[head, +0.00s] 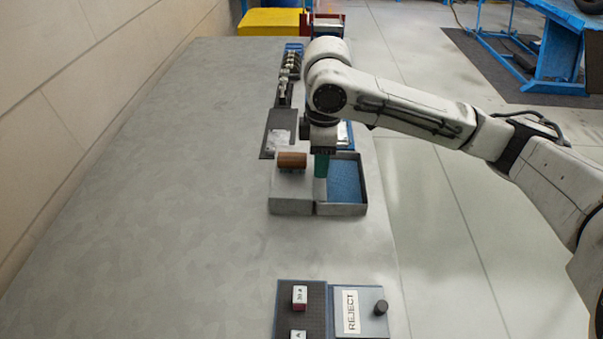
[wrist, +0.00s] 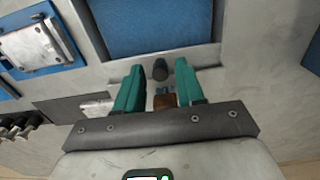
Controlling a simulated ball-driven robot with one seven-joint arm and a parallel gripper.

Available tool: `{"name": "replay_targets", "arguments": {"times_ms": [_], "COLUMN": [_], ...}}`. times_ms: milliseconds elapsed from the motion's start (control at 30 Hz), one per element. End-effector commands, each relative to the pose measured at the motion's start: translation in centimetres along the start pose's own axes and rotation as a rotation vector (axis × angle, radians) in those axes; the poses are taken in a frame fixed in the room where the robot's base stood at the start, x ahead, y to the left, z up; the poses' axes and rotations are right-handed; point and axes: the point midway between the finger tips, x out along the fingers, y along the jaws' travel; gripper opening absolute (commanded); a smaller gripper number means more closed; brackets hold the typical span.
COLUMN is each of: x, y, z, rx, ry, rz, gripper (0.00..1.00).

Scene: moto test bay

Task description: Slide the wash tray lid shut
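The wash tray (head: 341,210) is an open grey metal tray with a blue inside (head: 343,182), on the bench. Its grey lid (head: 292,206) covers the left part, leaving the right part uncovered. A brown, wood-like handle (head: 291,160) lies across the lid. My gripper (head: 321,174) points down with teal fingers, just right of the handle, near the lid's right edge. In the wrist view my gripper (wrist: 159,69) has its fingers apart. A dark round knob (wrist: 160,70) shows between them, and part of the brown handle (wrist: 163,101) shows beyond. I cannot tell whether the fingers touch anything.
A dark mat with small labelled blocks (head: 300,297) and a REJECT box (head: 361,311) with a black knob stand at the front. Behind the tray are a dark plate (head: 279,133) and a rack of parts (head: 290,65). The left bench (head: 160,190) is clear.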

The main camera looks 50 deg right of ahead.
Motion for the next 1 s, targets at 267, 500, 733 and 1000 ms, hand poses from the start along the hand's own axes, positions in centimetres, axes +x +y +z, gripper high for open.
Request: {"name": "replay_targets", "arguments": {"times_ms": [267, 500, 733, 1000], "x": [0.0, 0.0, -0.1, 0.0], "y": [0.0, 0.0, 0.0, 0.0], "z": [0.0, 0.0, 0.8, 2.5], "rx": [0.0, 0.0, 0.0, 0.001], "ry": [0.0, 0.0, 0.001, 0.002], "rz": [0.0, 0.0, 0.0, -0.001], "gripper": [0.24, 0.02, 0.02, 0.02]}}
